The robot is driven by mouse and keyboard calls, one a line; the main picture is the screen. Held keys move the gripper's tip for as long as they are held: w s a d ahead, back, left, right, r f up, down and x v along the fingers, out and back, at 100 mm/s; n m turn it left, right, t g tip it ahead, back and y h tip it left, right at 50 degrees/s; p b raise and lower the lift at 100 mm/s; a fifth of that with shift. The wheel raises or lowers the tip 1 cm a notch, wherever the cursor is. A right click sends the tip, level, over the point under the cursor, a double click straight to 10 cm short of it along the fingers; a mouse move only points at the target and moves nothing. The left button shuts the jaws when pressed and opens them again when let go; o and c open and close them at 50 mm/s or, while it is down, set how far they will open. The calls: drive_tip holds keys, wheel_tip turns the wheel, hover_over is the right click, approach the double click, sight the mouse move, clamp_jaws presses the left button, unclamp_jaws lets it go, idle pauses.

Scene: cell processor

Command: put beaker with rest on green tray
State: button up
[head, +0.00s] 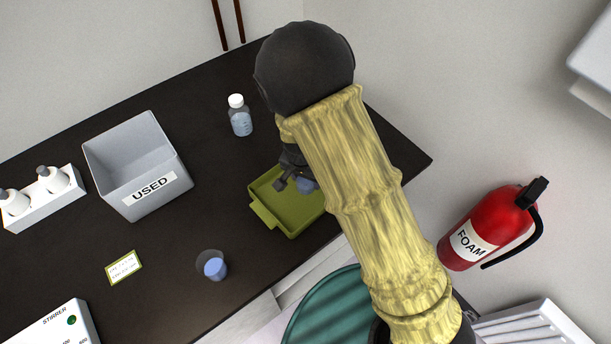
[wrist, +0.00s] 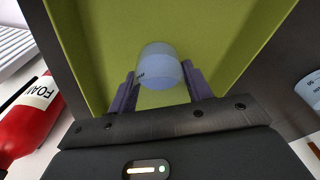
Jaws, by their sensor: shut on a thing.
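My gripper (head: 292,183) is shut on a small beaker with pale blue contents (head: 307,185), over the green tray (head: 263,214). In the wrist view the beaker (wrist: 160,66) sits between the two fingertips of my gripper (wrist: 160,85), with the green tray (wrist: 225,40) behind it. I cannot tell whether the beaker's base touches the tray floor. My arm hides the tray's right part in the head view. A second clear beaker with blue contents (head: 213,266) stands on the dark table, left of the tray and nearer the front edge.
A capped bottle (head: 240,118) stands behind the tray. A grey bin marked USED (head: 137,165), a small label card (head: 124,267), a white bottle rack (head: 45,200) and a stirrer (head: 50,328) are to the left. A red extinguisher (head: 490,228) is beyond the table's right edge.

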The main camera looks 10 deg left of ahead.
drive_tip(key=shift+f, duration=0.1)
drive_tip(key=o, duration=1.1)
drive_tip(key=shift+r, duration=0.5)
wheel_tip(320, 180, up, 11)
drive_tip(key=s+b, duration=0.1)
drive_tip(key=s, duration=0.1)
drive_tip(key=shift+a, duration=0.2)
drive_tip(key=shift+w+r, duration=0.1)
